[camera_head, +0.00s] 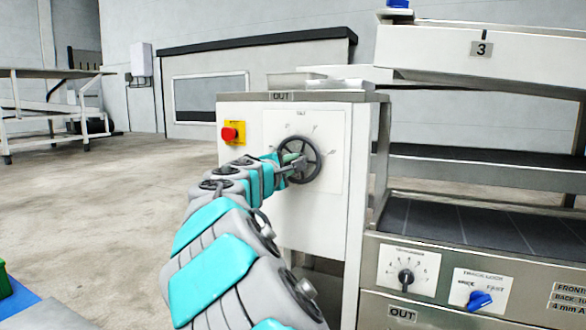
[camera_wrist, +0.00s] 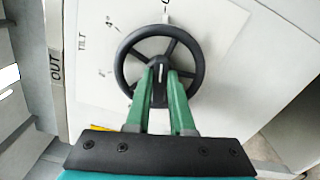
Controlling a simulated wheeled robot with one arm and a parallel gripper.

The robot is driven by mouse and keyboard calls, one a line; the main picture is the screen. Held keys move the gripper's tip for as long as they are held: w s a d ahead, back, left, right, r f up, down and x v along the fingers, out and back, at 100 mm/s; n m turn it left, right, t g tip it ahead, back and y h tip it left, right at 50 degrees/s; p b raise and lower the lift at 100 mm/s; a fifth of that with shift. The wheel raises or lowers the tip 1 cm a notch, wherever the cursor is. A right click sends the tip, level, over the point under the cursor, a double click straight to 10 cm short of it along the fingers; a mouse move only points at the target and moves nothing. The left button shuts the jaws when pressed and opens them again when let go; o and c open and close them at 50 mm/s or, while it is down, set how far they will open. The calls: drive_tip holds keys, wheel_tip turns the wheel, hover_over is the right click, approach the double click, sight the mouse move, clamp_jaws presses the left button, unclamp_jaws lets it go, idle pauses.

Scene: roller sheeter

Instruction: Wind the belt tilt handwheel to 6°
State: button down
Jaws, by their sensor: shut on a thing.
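The belt tilt handwheel (camera_head: 319,162) is a black spoked wheel on the white front panel (camera_head: 330,185) of the machine, under the word TILT. My gripper (camera_head: 296,163) reaches it from the left front. In the wrist view, my gripper's green fingers (camera_wrist: 161,70) are shut on the dark middle of the handwheel (camera_wrist: 198,62), inside its rim. A degree scale is printed around the wheel. A small pale tick (camera_wrist: 165,18) shows just outside the rim, beside a figure cut off by the frame's top edge. I cannot read the exact setting.
A red stop button (camera_head: 230,133) on a yellow plate is left of the wheel. To the right are a thickness knob (camera_head: 406,278), a blue selector (camera_head: 480,299) and a dark conveyor belt (camera_head: 480,222). Open concrete floor (camera_head: 100,215) lies to the left.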

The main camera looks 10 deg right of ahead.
idle(0.4)
drive_tip(key=c, duration=0.8)
unclamp_jaws()
drive_tip(key=p+v, duration=0.1)
drive_tip(key=v, duration=0.6)
drive_tip(key=shift+s+a, duration=0.25)
drive_tip(key=shift+s, duration=0.05)
